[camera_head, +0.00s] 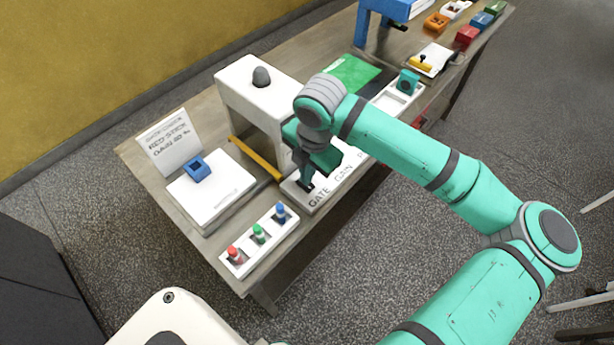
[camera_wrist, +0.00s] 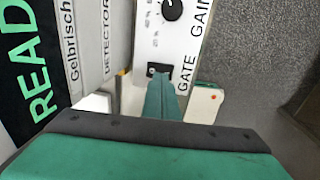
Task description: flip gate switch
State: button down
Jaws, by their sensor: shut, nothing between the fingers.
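The gate switch (camera_wrist: 158,69) is a small black switch on a white panel, beside the printed word GATE. In the wrist view my gripper (camera_wrist: 161,80) has its green fingers together, with the tips at the switch's lower edge. I cannot tell whether they touch it. In the head view my gripper (camera_head: 306,186) points down at the GATE end of the white control panel (camera_head: 318,203). The switch itself is hidden there behind the fingers. A black GAIN knob (camera_wrist: 172,9) sits further along the same panel.
A white machine (camera_head: 244,92) with a dark knob stands behind the panel, with a yellow bar (camera_head: 256,158) beside it. A white pad (camera_head: 222,200) bears a blue block (camera_head: 196,169). A tray (camera_head: 248,250) of red, green and blue pegs is near the front edge.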

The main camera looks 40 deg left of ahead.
aim_at(312, 189)
notch_tip(312, 189, up, 12)
jog(key=d, duration=0.1)
jog(key=shift+d, duration=0.25)
jog(key=shift+w, duration=0.15)
